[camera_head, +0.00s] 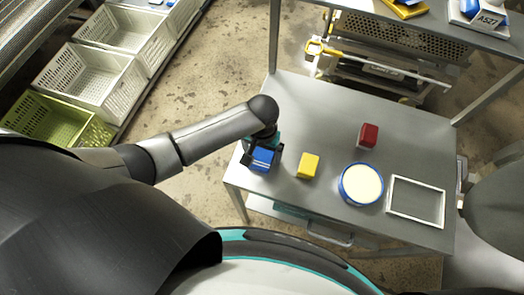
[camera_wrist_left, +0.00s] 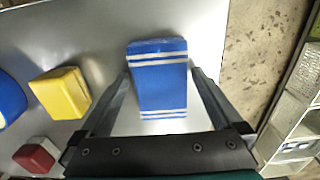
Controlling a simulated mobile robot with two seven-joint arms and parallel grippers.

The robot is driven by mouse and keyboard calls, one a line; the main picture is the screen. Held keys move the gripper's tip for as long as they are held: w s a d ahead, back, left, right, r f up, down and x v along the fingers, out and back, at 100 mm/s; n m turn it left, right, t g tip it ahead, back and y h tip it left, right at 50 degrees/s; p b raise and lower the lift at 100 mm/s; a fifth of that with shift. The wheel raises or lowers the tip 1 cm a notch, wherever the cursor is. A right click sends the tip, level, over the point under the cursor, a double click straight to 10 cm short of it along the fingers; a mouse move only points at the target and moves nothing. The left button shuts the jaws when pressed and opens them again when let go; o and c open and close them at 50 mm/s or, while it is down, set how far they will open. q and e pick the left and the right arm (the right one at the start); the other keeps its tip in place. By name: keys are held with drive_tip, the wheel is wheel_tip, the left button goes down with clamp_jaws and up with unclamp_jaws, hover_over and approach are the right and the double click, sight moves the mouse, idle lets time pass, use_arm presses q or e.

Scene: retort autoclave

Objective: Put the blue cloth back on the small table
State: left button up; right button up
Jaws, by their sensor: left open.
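The blue cloth (camera_head: 263,158), a folded block with white stripes, is at the left end of the grey small table (camera_head: 330,100). It also shows in the left wrist view (camera_wrist_left: 160,75), on the bare grey surface. My left gripper (camera_head: 262,154) is over it from above, and the wrist hides part of it in the head view. In the left wrist view the two fingers of the gripper (camera_wrist_left: 160,78) stand apart, one on each side of the cloth, with small gaps visible. My right gripper is not in view.
On the table are a yellow block (camera_head: 308,165), a red block (camera_head: 368,135), a round blue-rimmed tub (camera_head: 361,184) and a white frame (camera_head: 416,201). White crates (camera_head: 90,82) and a green crate (camera_head: 45,122) stand at the left. A shelf rises behind the table.

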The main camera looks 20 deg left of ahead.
sight(262, 154)
use_arm(q)
wheel_tip(262, 154, up, 12)
drive_tip(key=p, duration=0.3)
